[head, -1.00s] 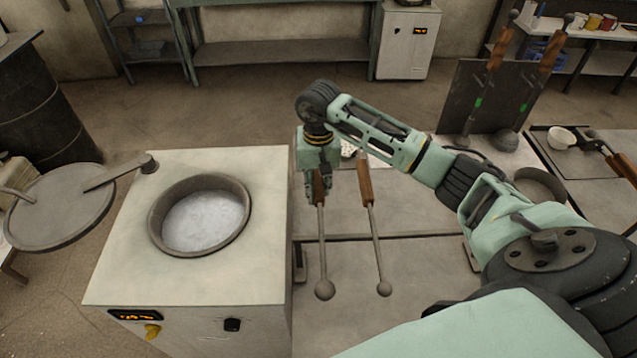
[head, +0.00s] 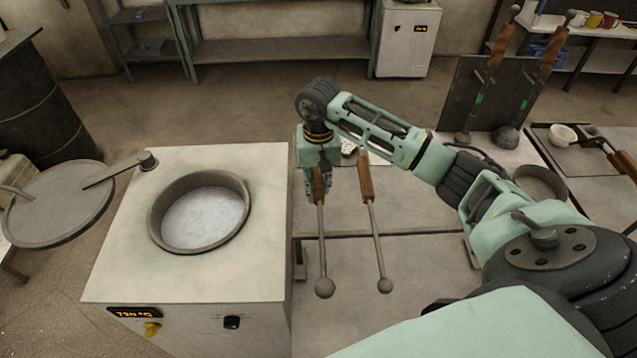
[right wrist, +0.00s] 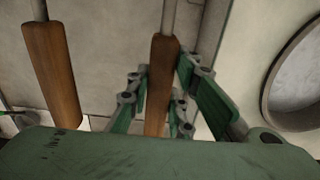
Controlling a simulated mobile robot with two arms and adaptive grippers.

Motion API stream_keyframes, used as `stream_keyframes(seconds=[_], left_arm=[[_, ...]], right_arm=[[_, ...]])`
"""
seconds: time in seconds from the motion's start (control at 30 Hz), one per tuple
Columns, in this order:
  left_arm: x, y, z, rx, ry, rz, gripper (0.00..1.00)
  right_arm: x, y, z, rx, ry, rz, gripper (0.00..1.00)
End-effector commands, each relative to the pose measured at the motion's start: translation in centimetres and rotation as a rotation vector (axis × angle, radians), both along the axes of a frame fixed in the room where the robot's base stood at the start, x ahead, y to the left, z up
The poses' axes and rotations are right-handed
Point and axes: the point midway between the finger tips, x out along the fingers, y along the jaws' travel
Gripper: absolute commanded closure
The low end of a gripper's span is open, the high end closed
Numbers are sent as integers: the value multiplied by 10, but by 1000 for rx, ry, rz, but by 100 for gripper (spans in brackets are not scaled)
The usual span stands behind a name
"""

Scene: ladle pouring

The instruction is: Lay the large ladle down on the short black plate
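My right gripper (head: 318,186) is at the wooden handle of a long rod-shaped tool (head: 324,288) with a round end, right of the furnace. In the right wrist view, the handle (right wrist: 162,75) lies between my green fingers; whether they press on it I cannot tell. A similar tool (head: 385,286) with a slightly smaller end is beside it. A ladle with a larger round bowl (head: 506,139) leans on an upright dark plate (head: 480,85), beside a smaller one (head: 463,137). A flat dark plate (head: 580,158) is at the right. My left gripper is out of view.
A furnace (head: 112,255) with a round pot (head: 160,239) of grey melt stands at the left; its lid (head: 60,210) is swung aside. A white cup (head: 561,137) and a wooden-handled tool (head: 622,166) are at the right. My right arm hides part of the bench.

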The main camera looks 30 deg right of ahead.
Motion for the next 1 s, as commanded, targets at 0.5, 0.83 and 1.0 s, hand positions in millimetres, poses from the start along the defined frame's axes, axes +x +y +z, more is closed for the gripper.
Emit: stream_keyframes(seconds=[0.5,0.83,1.0], left_arm=[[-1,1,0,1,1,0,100],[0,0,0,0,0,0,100],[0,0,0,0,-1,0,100]], right_arm=[[-1,0,-2,0,5,1,58],[2,-1,41,-2,-5,0,58],[1,-1,78,-2,-5,0,58]])
